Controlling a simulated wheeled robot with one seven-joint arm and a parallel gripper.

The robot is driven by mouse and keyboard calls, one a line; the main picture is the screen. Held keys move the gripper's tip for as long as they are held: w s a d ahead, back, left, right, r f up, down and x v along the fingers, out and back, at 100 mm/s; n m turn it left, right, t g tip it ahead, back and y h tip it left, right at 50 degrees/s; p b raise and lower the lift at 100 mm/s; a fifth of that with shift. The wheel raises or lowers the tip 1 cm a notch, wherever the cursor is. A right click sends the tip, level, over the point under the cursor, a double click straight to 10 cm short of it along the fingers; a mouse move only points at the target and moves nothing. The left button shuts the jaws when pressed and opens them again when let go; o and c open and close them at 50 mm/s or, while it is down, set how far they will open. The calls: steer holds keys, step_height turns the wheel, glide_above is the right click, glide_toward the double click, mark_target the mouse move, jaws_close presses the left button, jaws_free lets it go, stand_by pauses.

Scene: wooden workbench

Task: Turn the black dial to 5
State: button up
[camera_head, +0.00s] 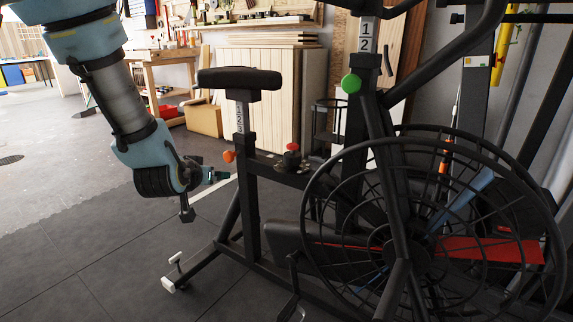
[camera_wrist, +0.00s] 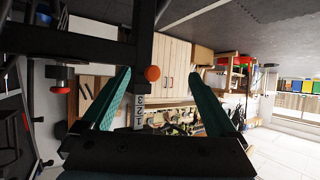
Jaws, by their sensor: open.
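A black dial (camera_head: 291,160) with a red knob (camera_head: 292,147) above it sits on the frame of a stationary exercise bike, between the seat post and the large spoked wheel. Its numbers are too small to read, so its setting cannot be told. In the wrist view, which looks upside down, the dial (camera_wrist: 59,72) and red knob are at the left, outside my fingers. My gripper (camera_head: 215,176) is left of the seat post and apart from the dial. In the wrist view my gripper (camera_wrist: 160,72) shows two teal fingers spread wide with nothing held between them.
The seat post (camera_head: 240,120) with its orange knob (camera_head: 229,156) stands between my gripper and the dial. The black seat (camera_head: 239,79) is above. A green knob (camera_head: 351,83) is on the handlebar post. The floor left of the bike is clear.

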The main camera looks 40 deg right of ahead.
steer(key=s+d+f+m+h+b, duration=0.1)
steer(key=s+d+m+h+b, duration=0.1)
steer(key=s+d+h, duration=0.5)
glide_toward(290, 160)
steer(key=d, duration=0.2)
steer(key=shift+t+y, duration=0.3)
steer(key=shift+t, duration=0.1)
steer(key=b+x, duration=0.2)
steer(key=x, duration=0.9)
steer(key=shift+w+a, duration=0.1)
steer(key=shift+w, duration=0.1)
steer(key=shift+m, duration=0.3)
steer(key=c, duration=1.4)
